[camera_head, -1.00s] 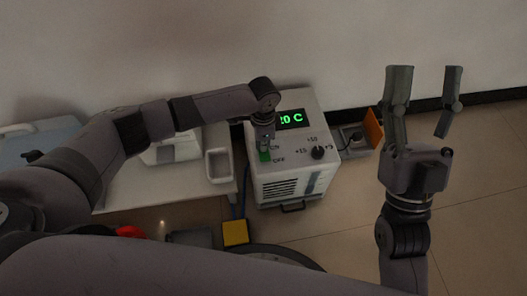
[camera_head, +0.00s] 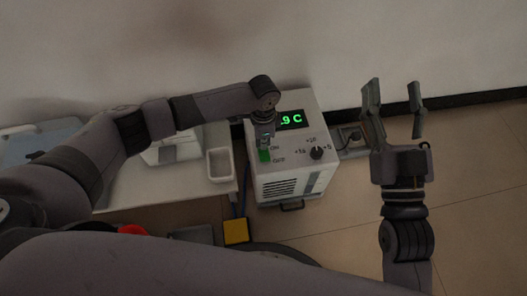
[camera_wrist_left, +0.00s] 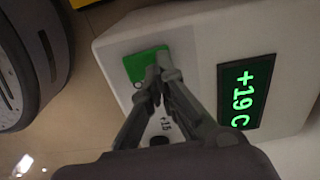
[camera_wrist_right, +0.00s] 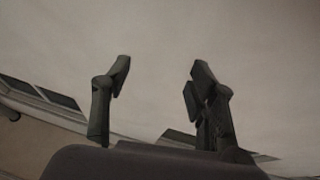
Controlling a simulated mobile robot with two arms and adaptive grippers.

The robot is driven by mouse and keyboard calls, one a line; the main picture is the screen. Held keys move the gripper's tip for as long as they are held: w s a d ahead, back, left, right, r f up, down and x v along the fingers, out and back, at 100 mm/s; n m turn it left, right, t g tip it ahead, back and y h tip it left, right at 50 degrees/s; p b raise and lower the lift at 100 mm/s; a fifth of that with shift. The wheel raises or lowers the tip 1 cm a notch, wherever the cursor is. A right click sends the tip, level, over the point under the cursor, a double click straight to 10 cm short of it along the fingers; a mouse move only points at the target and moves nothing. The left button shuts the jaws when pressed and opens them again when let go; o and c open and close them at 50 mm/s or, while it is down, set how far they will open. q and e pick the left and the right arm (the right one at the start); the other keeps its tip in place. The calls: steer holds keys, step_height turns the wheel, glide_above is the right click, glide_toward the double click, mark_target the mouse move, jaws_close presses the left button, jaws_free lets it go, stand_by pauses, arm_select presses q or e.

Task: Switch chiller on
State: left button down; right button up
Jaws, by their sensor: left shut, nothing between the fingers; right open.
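The chiller (camera_head: 290,175) is a white box on the floor against the wall. Its green display (camera_head: 291,119) is lit, partly covered by my left arm, and reads +19 C in the left wrist view (camera_wrist_left: 246,97). A green rocker switch (camera_head: 265,156) sits on its top between ON and OFF labels; it also shows in the left wrist view (camera_wrist_left: 146,64). A black knob (camera_head: 317,153) is to its right. My left gripper (camera_head: 265,143) is shut and empty, its tips at the switch; contact is hard to tell. My right gripper (camera_head: 393,92) is open and empty, raised right of the chiller.
A low white table (camera_head: 186,188) with a small open white tray (camera_head: 220,165) stands left of the chiller. A yellow block (camera_head: 235,232) lies on the floor in front. The floor (camera_head: 470,165) at the right is clear.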

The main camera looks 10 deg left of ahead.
arm_select(q)
steer(key=shift+r+p, duration=0.65)
steer(key=shift+p, duration=0.1)
steer(key=shift+r+p, duration=0.35)
steer(key=shift+p, duration=0.05)
steer(key=shift+r+p, duration=0.3)
steer(key=shift+p, duration=0.05)
arm_select(e)
steer(key=shift+d+f+g+h, duration=1.2)
steer(key=shift+f+g, duration=2.8)
steer(key=shift+f, duration=2.5)
arm_select(q)
steer(key=shift+r+p, duration=0.3)
steer(key=shift+p, duration=0.05)
steer(key=shift+r+p, duration=0.35)
steer(key=shift+p, duration=0.05)
steer(key=shift+r+p, duration=0.35)
steer(key=shift+p, duration=0.05)
steer(key=shift+r+p, duration=0.25)
steer(key=shift+p, duration=0.1)
arm_select(e)
steer(key=s+d+f+g+h, duration=0.2)
steer(key=s+d+f+g, duration=0.2)
steer(key=s+f+g, duration=0.4)
steer(key=shift+s+f+m+h, duration=0.4)
steer(key=shift+s+f, duration=0.3)
steer(key=shift+s, duration=1.2)
